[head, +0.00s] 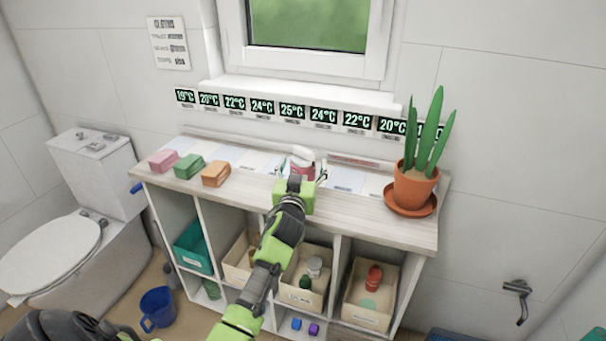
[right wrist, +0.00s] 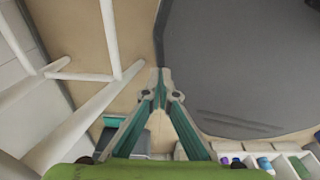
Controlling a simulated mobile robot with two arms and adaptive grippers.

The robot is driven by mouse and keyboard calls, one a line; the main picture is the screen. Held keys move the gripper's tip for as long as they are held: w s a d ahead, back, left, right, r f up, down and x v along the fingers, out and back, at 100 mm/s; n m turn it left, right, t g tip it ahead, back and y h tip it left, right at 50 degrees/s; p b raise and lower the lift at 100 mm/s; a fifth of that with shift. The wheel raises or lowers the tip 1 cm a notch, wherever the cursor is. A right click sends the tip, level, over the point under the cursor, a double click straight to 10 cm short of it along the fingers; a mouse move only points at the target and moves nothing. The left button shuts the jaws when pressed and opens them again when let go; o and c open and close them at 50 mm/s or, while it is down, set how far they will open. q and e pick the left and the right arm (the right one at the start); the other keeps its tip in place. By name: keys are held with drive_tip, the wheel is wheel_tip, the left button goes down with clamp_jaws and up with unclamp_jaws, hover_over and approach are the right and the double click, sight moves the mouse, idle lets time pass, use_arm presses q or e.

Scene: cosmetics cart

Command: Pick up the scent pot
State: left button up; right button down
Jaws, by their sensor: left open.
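A small white and red pot (head: 302,157), which looks like the scent pot, stands on the wooden cart top near the middle, below the window. My left gripper (head: 300,177) is open just in front of it, with a finger to each side. The gripper body hides the lower part of the pot, so I cannot tell whether the fingers touch it. My right gripper (right wrist: 162,77) is away from the cart top; its two fingertips meet in the right wrist view and nothing shows between them.
Pink (head: 163,160), green (head: 188,166) and orange (head: 216,173) blocks sit on the left of the top. A potted plant (head: 413,188) stands at the right end. A row of temperature displays (head: 292,111) runs along the wall.

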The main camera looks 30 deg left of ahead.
use_arm(q)
drive_tip(key=c, duration=1.5)
drive_tip(key=shift+r, duration=0.15)
drive_tip(key=shift+c, duration=0.8)
